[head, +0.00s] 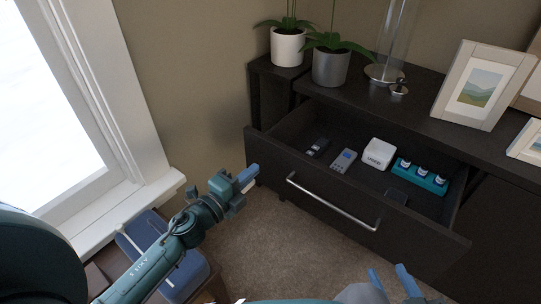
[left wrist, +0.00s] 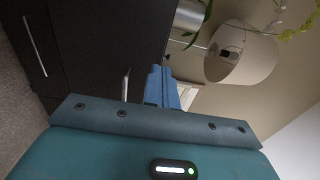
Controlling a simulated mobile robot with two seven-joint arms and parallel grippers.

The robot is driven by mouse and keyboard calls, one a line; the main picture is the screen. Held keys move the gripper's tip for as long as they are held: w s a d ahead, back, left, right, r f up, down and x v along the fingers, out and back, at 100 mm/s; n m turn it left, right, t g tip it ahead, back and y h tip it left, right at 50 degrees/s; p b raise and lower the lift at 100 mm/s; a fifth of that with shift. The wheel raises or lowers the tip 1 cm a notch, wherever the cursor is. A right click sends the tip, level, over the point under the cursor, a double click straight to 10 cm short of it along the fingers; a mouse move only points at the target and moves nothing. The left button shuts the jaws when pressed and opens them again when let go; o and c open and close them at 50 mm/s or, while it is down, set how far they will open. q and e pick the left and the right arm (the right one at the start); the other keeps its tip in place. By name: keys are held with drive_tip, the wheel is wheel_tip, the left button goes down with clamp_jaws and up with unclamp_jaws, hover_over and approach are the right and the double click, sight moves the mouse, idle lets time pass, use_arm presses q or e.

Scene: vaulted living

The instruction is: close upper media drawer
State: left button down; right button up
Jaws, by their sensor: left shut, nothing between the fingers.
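The upper media drawer (head: 335,193) is a dark drawer pulled out of the black cabinet, with a long silver handle (head: 330,202) on its front. Inside it lie a white box (head: 379,153), a grey handheld device (head: 344,160), a small black item (head: 318,147) and a teal holder with small bottles (head: 420,177). My left gripper (head: 250,174) is shut and empty beside the left end of the drawer front; I cannot tell whether it touches. Its blue fingers also show in the left wrist view (left wrist: 161,88). My right gripper (head: 390,280) is at the bottom edge, its fingers apart.
A window (head: 60,100) and a blue case (head: 165,262) are at left. Carpet (head: 262,240) is clear before the drawer.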

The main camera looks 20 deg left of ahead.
sight(277, 149)
use_arm(q)
drive_tip(key=x, duration=0.8)
use_arm(e)
drive_tip(key=shift+w, duration=0.1)
use_arm(q)
drive_tip(key=shift+w+b, duration=0.15)
drive_tip(key=shift+b, duration=0.15)
use_arm(e)
drive_tip(key=shift+d, duration=0.1)
